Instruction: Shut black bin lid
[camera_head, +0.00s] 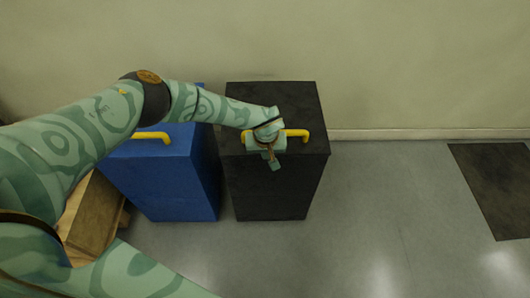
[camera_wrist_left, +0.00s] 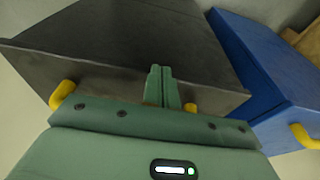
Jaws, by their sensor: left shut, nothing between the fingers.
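The black bin (camera_head: 275,190) stands against the wall, right of a blue bin. Its black lid (camera_head: 275,95) looks flat on the bin's top in the head view; I cannot tell whether a thin gap remains. The lid's yellow handle (camera_head: 298,134) is near its front edge, its middle hidden by my gripper. My left gripper (camera_head: 273,161) is over the handle and front edge, its fingers shut and empty. In the left wrist view the shut fingers (camera_wrist_left: 161,84) lie in front of the black surface (camera_wrist_left: 120,40), with handle ends on both sides. Contact is unclear. My right gripper is not in view.
The blue bin (camera_head: 180,185) with a yellow handle (camera_head: 152,136) stands close at the left, partly under my arm. A wooden box (camera_head: 90,215) is further left. A dark mat (camera_head: 495,180) lies at the right. The floor between is clear.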

